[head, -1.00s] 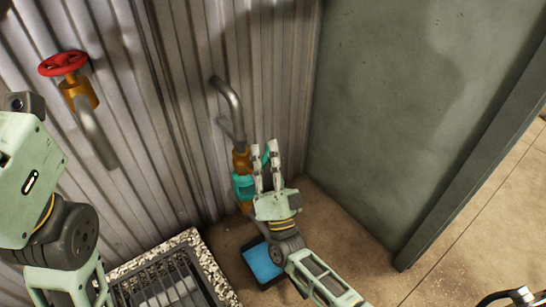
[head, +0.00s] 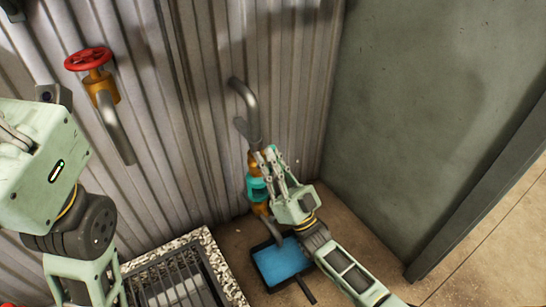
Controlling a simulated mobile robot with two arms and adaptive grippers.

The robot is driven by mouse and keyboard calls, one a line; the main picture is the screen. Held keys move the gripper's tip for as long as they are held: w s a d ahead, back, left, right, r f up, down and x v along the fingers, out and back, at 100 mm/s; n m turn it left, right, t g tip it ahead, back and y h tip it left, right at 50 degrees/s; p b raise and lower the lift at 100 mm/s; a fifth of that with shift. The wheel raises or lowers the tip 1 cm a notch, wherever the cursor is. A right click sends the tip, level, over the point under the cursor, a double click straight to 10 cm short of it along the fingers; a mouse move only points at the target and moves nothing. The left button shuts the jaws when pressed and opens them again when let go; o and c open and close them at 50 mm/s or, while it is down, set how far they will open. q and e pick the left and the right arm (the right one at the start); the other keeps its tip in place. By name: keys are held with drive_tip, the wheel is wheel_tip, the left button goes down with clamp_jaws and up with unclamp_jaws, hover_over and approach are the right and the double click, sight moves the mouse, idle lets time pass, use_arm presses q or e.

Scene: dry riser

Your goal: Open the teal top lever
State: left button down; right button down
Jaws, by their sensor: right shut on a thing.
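The teal top lever (head: 262,160) is on an orange-brown valve on the pipe against the corrugated wall. My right gripper (head: 267,156) is shut on it, and the fingers hide most of it. A second teal part (head: 256,188) shows just below on the same pipe. My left gripper (head: 12,132) is at the left edge, away from the valve. Only its body and a bit of its fingers show, so its opening cannot be told.
A red handwheel (head: 88,59) sits on another pipe at upper left. A blue panel with a dark frame (head: 281,263) is below my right gripper. A floor grate (head: 210,275) with a speckled edge is at the bottom. A grey-green panel (head: 420,110) stands at right.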

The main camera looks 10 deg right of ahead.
drive_tip(key=shift+s+a+f, duration=0.1)
drive_tip(key=shift+a, duration=0.1)
drive_tip(key=c, duration=2.1)
unclamp_jaws()
drive_tip(key=o, duration=0.4)
drive_tip(key=shift+d, duration=0.1)
drive_tip(key=shift+c, duration=0.2)
drive_tip(key=v, duration=1.2)
drive_tip(key=shift+d, duration=0.1)
